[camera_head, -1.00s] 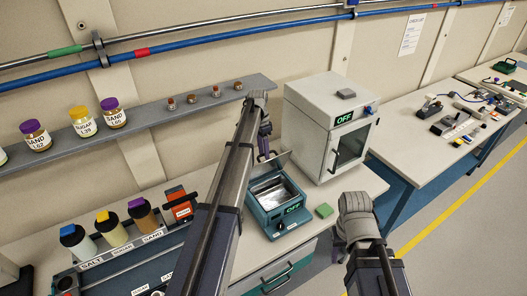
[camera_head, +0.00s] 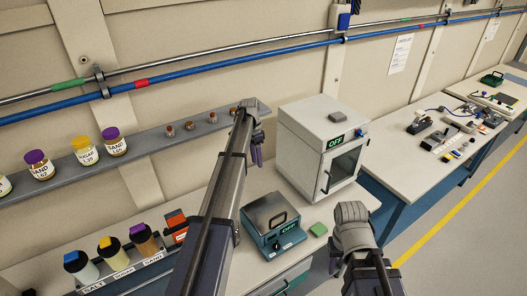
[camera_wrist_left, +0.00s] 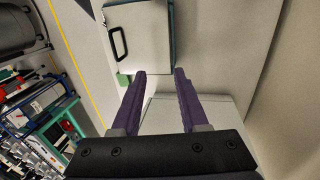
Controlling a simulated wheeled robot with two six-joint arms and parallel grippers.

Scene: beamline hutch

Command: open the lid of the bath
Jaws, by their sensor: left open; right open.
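The bath (camera_head: 266,238) is a teal box with a dial and a lit green display on its front, standing on the bench. Its grey lid (camera_head: 256,212) lies flat over it, closed, with a black handle on top. The lid also shows in the left wrist view (camera_wrist_left: 148,40), with its handle (camera_wrist_left: 118,43) beyond my fingers. My left gripper (camera_head: 256,152) is open and empty, raised behind the bath and apart from the lid. Its two purple fingers show in the left wrist view (camera_wrist_left: 157,74). My right gripper (camera_head: 335,262) is open, low to the right of the bath; its fingers are partly hidden.
A white oven (camera_head: 312,160) reading OFF stands behind the bath to the right. A green pad (camera_head: 319,230) lies right of the bath. A wall shelf (camera_head: 165,142) with jars runs behind. A rack of bottles (camera_head: 120,275) stands left. My left arm crosses the middle.

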